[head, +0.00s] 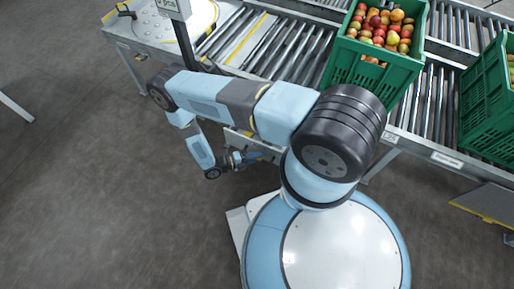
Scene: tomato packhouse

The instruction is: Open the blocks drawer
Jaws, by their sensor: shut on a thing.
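A pale drawer front (233,137) shows under the near edge of the roller conveyor, partly hidden behind my arm. I take it to be the blocks drawer, but no label on it can be read. My gripper (254,157) is low in front of it, at the end of my folded arm, and points right along the front. It is shut on the drawer's handle, which is too small and covered to see clearly. How far the drawer stands out, and what is inside, cannot be told.
The roller conveyor (284,52) runs above the drawer. A green crate of tomatoes (362,68) stands on it, with a second green crate (484,120) at the right. A sign post (186,45) rises near the round plate (170,18). The grey floor (90,180) at left is clear.

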